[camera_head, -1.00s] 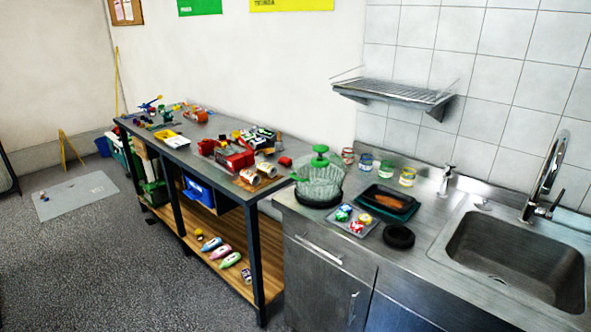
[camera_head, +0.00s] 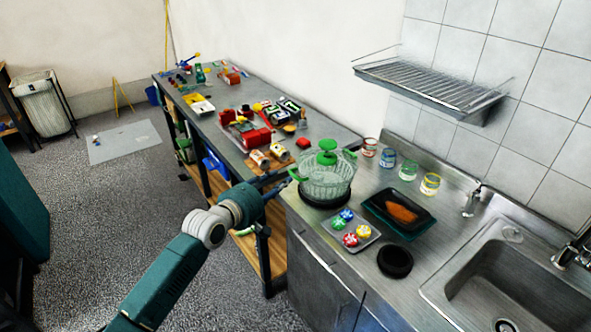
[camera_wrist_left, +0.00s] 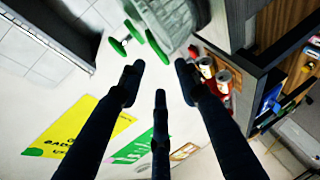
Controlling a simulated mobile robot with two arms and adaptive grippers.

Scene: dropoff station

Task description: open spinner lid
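The spinner (camera_head: 325,182) is a clear ribbed bowl with a green knob (camera_head: 326,150) on its lid and green handles at its sides. It stands upright on a black round base on the steel counter, and its lid appears to be on. My left gripper (camera_head: 284,186) is just left of the bowl at its lower side, apart from the knob. In the left wrist view its dark fingers (camera_wrist_left: 159,80) are spread with nothing between them, and the spinner (camera_wrist_left: 165,18) is beyond them at the top. My right gripper is out of view.
On the counter are a grey tray (camera_head: 334,235) of colored balls, a black tray (camera_head: 378,222) with orange food, a black ring (camera_head: 395,261), several jars and a sink (camera_head: 470,289). A cluttered workbench (camera_head: 231,151) adjoins at left. A wire shelf (camera_head: 432,80) hangs above.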

